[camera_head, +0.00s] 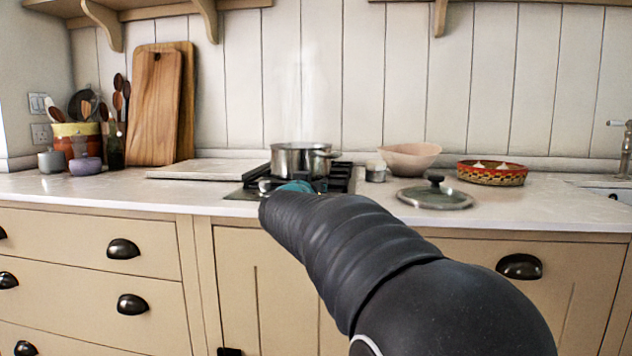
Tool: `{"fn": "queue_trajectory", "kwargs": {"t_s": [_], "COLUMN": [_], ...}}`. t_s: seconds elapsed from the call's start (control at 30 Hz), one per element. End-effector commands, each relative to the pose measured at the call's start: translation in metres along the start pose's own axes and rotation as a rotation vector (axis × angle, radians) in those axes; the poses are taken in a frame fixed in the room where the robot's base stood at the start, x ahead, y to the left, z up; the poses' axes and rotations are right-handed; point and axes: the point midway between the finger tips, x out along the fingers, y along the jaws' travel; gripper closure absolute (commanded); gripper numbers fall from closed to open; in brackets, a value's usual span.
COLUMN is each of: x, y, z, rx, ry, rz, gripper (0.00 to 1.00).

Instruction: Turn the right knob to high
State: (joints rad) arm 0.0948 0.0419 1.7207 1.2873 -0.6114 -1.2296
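A small gas hob (243,194) is set into the counter, with a steel pot (300,159) on it. A small silver knob (264,185) shows at the hob's front left. The right knob cannot be made out behind my arm. My dark arm reaches from the lower right up to the hob's front edge. Only a teal part and dark bits of my gripper (298,187) show at the arm's far end, in front of the pot. Its fingertips are hidden, so I cannot tell whether it is open or touches a knob.
A glass lid (435,196), a small jar (375,171), a pink bowl (410,158) and a patterned red dish (491,173) stand right of the hob. A pale board (200,170) lies left of it. Wooden boards (155,107) lean on the wall. Faint steam rises above the pot.

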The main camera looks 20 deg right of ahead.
Motion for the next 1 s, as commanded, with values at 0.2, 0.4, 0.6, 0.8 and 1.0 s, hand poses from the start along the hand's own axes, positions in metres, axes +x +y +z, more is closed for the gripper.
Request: {"fn": "queue_trajectory", "kwargs": {"t_s": [0.2, 0.4, 0.6, 0.8, 1.0], "x": [-0.0003, -0.0008, -0.001, -0.0016, -0.0035], "y": [0.0037, 0.0025, 0.0021, -0.0002, -0.0007], "z": [-0.0028, -0.0021, -0.002, -0.0011, -0.0008], "rx": [0.0, 0.001, 0.001, 0.001, 0.0], "ry": [0.003, 0.001, 0.001, 0.0, -0.001], "rz": [-0.071, -0.082, -0.082, -0.085, -0.087], "gripper": [1.0, 1.0, 0.55, 0.42, 0.42]}}
